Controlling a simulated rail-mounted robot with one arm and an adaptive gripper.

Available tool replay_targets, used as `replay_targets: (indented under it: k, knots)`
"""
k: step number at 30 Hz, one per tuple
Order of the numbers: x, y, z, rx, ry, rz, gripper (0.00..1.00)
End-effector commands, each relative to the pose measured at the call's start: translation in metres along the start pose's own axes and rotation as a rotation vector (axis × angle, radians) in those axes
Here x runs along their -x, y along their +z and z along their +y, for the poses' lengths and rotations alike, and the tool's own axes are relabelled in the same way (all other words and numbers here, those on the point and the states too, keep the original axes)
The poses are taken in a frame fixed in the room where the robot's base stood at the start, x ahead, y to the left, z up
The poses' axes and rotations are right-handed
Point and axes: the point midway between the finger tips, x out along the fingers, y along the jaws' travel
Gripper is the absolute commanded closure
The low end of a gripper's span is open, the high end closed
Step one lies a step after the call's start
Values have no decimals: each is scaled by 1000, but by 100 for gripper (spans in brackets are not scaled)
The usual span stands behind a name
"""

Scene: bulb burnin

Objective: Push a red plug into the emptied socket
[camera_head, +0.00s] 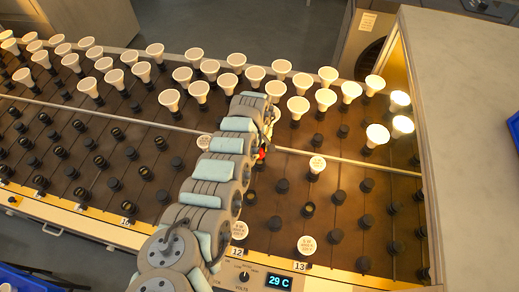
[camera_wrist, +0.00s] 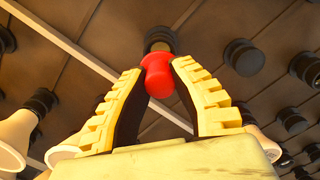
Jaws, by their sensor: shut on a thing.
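My gripper (camera_wrist: 158,82) is shut on a red plug (camera_wrist: 158,72), with its two yellow, dark-padded fingers on either side. In the head view the plug (camera_head: 262,154) is a small red spot at the end of my arm, and my fingers are mostly hidden there. A dark socket with a paler open mouth (camera_wrist: 160,38) lies directly beyond the plug in the wrist view. The plug's far end overlaps its near edge in the picture. I cannot tell whether they touch or whether the plug is inside.
Rows of white bulbs (camera_head: 255,74) fill the back of the dark board, some lit at right (camera_head: 377,134). A labelled bulb (camera_head: 317,164) stands right of the plug. Several dark sockets (camera_head: 275,223) stand in front.

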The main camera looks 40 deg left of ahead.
Motion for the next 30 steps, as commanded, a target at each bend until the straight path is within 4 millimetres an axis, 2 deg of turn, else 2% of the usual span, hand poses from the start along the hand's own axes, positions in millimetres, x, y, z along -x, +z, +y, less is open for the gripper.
replay_targets:
  k: [30]
  knots:
    - [-19, -1, 0, 0, 0, 0, 100]
